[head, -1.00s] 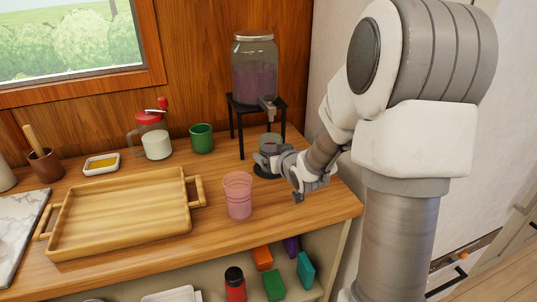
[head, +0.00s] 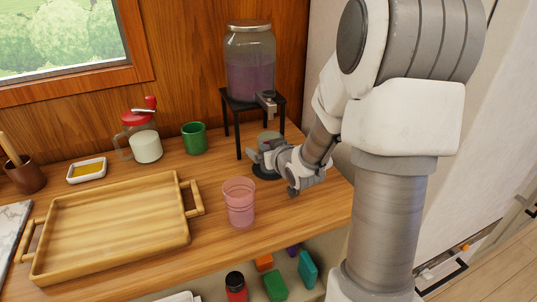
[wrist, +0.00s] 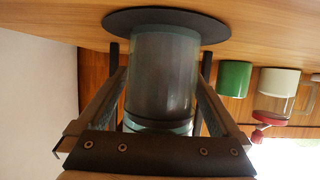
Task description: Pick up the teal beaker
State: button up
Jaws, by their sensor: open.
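The teal beaker (head: 270,137) stands on a round black disc (head: 266,173) under the drink dispenser's tap. It is see-through and partly hidden behind my gripper in the head view. In the wrist view, which is upside down, the beaker (wrist: 165,75) shows large, with its base on the black disc (wrist: 215,27). My gripper (head: 264,153) is open, with a finger on each side of the beaker in the wrist view. I cannot tell whether either finger touches it.
A pink cup (head: 239,203) is in front, left of my gripper. A green mug (head: 194,138), a red-lidded jar (head: 146,147) and a wooden tray (head: 120,222) are further left.

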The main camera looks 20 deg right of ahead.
jog(key=shift+c, duration=0.3)
grip_shut()
jog(key=shift+r, duration=0.25)
